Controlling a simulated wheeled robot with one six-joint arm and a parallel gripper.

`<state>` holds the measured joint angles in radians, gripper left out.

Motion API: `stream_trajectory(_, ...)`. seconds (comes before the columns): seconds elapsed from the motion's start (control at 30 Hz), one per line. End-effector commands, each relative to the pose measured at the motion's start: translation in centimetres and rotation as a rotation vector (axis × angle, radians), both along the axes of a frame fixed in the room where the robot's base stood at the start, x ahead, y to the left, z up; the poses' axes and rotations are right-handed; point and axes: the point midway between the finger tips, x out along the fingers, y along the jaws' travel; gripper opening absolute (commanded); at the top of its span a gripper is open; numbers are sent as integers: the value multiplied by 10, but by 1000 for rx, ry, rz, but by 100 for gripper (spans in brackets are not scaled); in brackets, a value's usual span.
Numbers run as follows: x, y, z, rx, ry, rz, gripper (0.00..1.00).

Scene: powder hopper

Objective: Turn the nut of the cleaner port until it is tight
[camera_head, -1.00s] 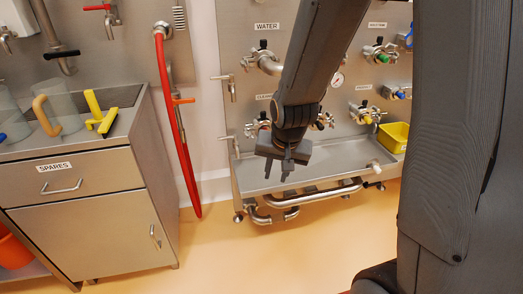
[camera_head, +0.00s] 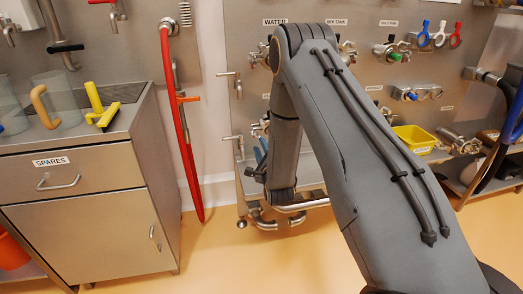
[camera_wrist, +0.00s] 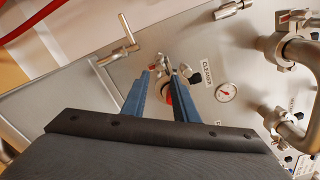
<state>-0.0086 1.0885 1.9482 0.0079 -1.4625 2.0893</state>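The cleaner port (camera_wrist: 163,68) is a metal fitting on the steel panel. In the wrist view it lies just beyond my fingertips, beside the CLEANER label (camera_wrist: 207,73). Its nut is small and partly hidden, so I cannot tell how tight it is. A red part shows behind the right finger. My gripper (camera_wrist: 158,84) has two blue fingers standing apart, with no object clearly held between them. In the head view my gripper (camera_head: 261,152) is low at the panel's left side, and my arm hides much of the port there. I see no clear contact.
A round gauge (camera_wrist: 227,92) and thick bent pipe (camera_wrist: 304,60) are right of the port in the wrist view. In the head view, a red hose (camera_head: 180,130) hangs to the left, and a yellow bin (camera_head: 414,138) stands at right. The floor in front is clear.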

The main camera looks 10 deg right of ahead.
Motion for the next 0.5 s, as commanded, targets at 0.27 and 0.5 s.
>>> stream_trajectory(0.27,27,-1,-1,6,-8,-1,27)
stream_trajectory(0.5,61,-1,-2,5,-6,-1,27)
